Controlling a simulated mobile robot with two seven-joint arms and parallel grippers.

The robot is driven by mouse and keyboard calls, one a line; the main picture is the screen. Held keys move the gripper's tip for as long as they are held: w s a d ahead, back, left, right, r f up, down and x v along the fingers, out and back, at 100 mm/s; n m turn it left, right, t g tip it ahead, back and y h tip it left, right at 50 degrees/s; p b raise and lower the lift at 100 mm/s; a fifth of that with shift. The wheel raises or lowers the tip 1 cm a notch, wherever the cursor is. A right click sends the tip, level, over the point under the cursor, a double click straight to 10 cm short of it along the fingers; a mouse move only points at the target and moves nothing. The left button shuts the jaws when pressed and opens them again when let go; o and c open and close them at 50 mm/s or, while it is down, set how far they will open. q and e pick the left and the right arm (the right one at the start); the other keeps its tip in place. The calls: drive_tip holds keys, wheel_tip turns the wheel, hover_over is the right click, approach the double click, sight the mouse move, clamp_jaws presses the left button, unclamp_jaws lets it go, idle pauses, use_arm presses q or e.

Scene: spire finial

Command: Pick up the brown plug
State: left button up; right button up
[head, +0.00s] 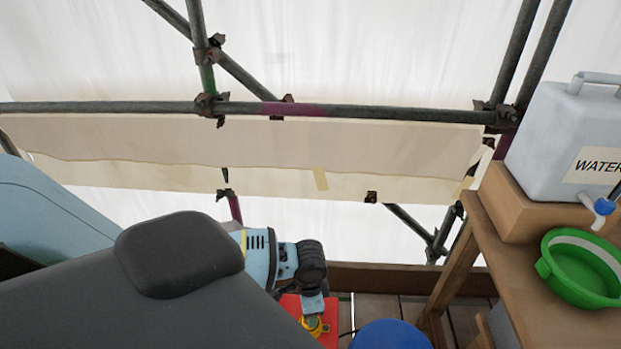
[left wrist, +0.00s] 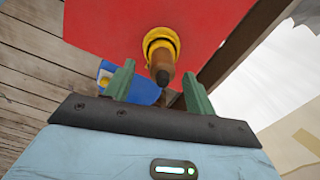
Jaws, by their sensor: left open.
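The brown plug (left wrist: 161,58) shows in the left wrist view, with a dark tip and a yellow ring (left wrist: 160,38) around it, against a red surface (left wrist: 105,25). My left gripper (left wrist: 159,69) is open, its two green fingers on either side of the plug's end in that view; I cannot tell whether they touch it. In the head view my left gripper (head: 313,308) is over the red surface (head: 290,303), with yellow showing just below it; the plug is not clearly visible there. My right gripper is not in view.
A blue round object (head: 390,335) is right of the red surface. A wooden bench (head: 480,235) at right bears a water container (head: 570,130) and a green basin (head: 583,275). Scaffold poles (head: 380,113) and pale sheeting stand behind. Wooden planks (left wrist: 35,75) form the floor.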

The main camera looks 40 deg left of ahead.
use_arm(q)
drive_tip(key=f, duration=0.5)
drive_tip(key=shift+w+b, duration=0.2)
drive_tip(key=shift+b, duration=0.1)
drive_tip(key=c, duration=0.9)
drive_tip(key=shift+c, duration=0.2)
drive_tip(key=shift+a+r, duration=0.1)
drive_tip(key=shift+r, duration=0.5)
wheel_tip(320, 180, up, 2)
drive_tip(key=shift+r, duration=0.1)
drive_tip(key=d, duration=0.5)
drive_tip(key=s+d+r, duration=0.1)
drive_tip(key=d, duration=0.4)
drive_tip(key=s+d, duration=0.1)
drive_tip(key=d, duration=0.5)
drive_tip(key=shift+r, duration=0.35)
clamp_jaws()
